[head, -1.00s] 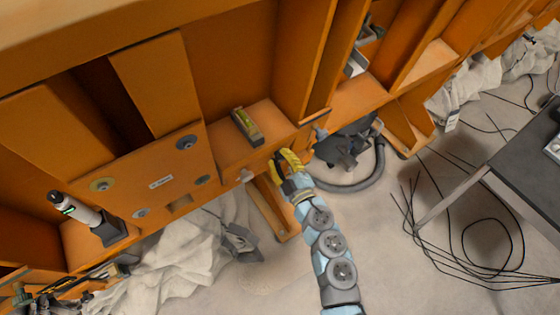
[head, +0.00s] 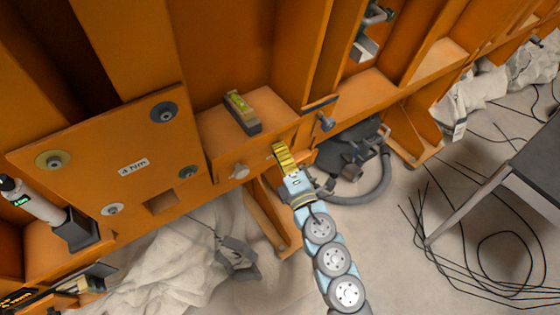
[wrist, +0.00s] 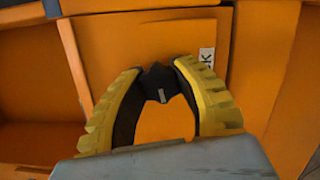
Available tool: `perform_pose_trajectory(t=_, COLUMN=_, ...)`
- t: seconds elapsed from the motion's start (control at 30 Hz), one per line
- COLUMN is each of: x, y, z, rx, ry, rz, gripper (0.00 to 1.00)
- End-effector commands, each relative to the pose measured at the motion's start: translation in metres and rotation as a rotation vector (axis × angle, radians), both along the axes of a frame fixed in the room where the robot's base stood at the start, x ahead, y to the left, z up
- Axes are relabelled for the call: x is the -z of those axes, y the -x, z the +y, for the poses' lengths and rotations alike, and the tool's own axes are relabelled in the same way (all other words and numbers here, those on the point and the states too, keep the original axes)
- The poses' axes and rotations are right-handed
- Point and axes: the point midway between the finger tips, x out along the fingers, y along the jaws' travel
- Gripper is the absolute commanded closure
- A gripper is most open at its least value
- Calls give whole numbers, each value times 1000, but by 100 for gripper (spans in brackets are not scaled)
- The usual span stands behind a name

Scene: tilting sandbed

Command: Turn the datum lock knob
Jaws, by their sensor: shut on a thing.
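The datum lock knob (wrist: 158,83) is a small dark knob with a pale line mark, on an orange panel in the wrist view. My gripper (wrist: 160,74) has two curved yellow ribbed fingers, with their tips closed on the knob from left and right. A partly covered white label (wrist: 207,58) ending in "CK" is beside the right finger. In the head view my gripper (head: 279,148) reaches the front face of the orange frame, seen nearly edge-on. The knob is hidden there behind the fingers.
A spirit level (head: 241,110) lies on the ledge above. A pale knob (head: 239,171) sticks out left of my gripper, and a bolt (head: 325,122) to its right. A plate (head: 105,150) marked "4 Nm" is at left. A grey hose (head: 372,180) lies at lower right.

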Motion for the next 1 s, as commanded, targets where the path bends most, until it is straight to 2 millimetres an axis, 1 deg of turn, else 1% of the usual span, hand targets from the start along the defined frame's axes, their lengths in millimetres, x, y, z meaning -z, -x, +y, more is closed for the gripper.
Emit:
perform_pose_trajectory(t=0.03, x=7, y=0, z=0, rx=7, ry=38, rz=-29, gripper=100)
perform_pose_trajectory(t=0.4, x=7, y=0, z=-1, rx=70, ry=323, rz=-219, gripper=100)
perform_pose_trajectory(t=0.7, x=2, y=0, z=-1, rx=117, ry=538, rz=-363, gripper=100)
perform_pose_trajectory(t=1.0, x=0, y=0, z=-1, rx=148, ry=684, rz=-458, gripper=100)
